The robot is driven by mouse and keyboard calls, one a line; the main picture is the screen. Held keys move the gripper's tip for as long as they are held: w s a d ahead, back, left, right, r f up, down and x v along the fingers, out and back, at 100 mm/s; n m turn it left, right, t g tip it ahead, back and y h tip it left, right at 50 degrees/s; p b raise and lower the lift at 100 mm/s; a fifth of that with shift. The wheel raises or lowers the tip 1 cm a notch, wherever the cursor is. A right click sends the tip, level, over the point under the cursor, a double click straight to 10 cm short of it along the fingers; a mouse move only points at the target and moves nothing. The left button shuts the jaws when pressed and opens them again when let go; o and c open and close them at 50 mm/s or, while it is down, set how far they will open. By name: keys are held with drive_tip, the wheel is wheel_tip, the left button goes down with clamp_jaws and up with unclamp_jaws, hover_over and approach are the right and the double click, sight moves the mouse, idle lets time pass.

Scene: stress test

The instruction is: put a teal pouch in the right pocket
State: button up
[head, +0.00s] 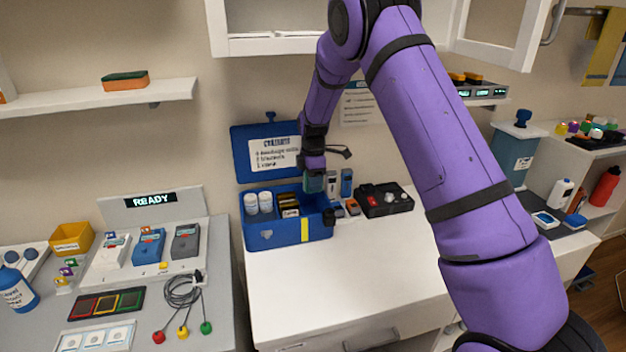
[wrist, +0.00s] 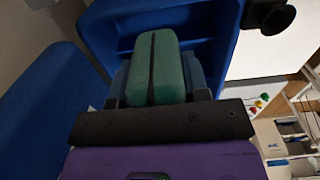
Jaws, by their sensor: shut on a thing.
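A teal pouch (head: 313,184) hangs below my gripper (head: 313,168) at the right end of the open blue box (head: 272,236). In the wrist view the pouch (wrist: 167,72), with a dark stripe down its middle, sits between the fingers of my gripper (wrist: 157,92), which are shut on it. Blue box walls (wrist: 108,35) show beyond it. In the head view the pouch is over the right pocket; the pocket's floor is hidden and I cannot tell whether the pouch touches it. White bottles (head: 258,203) fill the left pocket, dark packs (head: 289,204) the middle one.
The box's lid (head: 245,152) stands open behind it with a printed label. Small devices (head: 346,182) and a black tray (head: 385,199) stand close to the box's right. The white counter (head: 340,275) in front is clear. A grey bench (head: 215,300) lies left.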

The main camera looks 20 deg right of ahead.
drive_tip(key=shift+f, duration=5.5)
drive_tip(key=o, duration=1.1)
drive_tip(key=shift+r, duration=0.1)
wheel_tip(320, 180, up, 11)
drive_tip(key=shift+f, duration=0.15)
idle(0.3)
